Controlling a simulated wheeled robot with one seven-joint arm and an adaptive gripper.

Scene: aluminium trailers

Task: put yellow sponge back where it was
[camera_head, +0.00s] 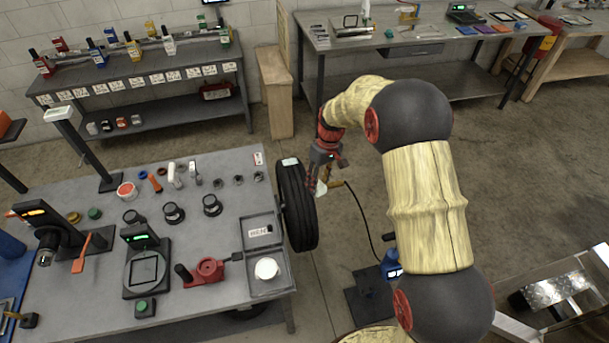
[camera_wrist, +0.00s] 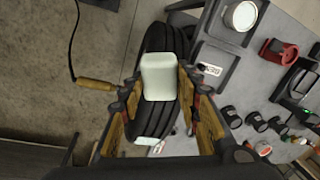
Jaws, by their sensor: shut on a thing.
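My gripper (camera_head: 319,184) hangs beside the right edge of the grey workbench (camera_head: 225,170), close to the upright black tyre (camera_head: 298,205). In the wrist view its fingers (camera_wrist: 158,88) are shut on a pale, off-white block with rounded corners (camera_wrist: 162,75). The block also shows as a small pale patch below my gripper in the head view (camera_head: 321,188). It looks whitish rather than yellow, and I cannot tell for sure that it is the sponge. The tyre (camera_wrist: 168,38) lies behind the block in the wrist view.
A grey tray (camera_head: 284,272) with a white round container (camera_head: 266,268) is at the bench's right edge. A red tool (camera_head: 208,269) and several black knobs stand on the bench. A wooden-handled tool (camera_wrist: 97,84) with a black cable is near my gripper.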

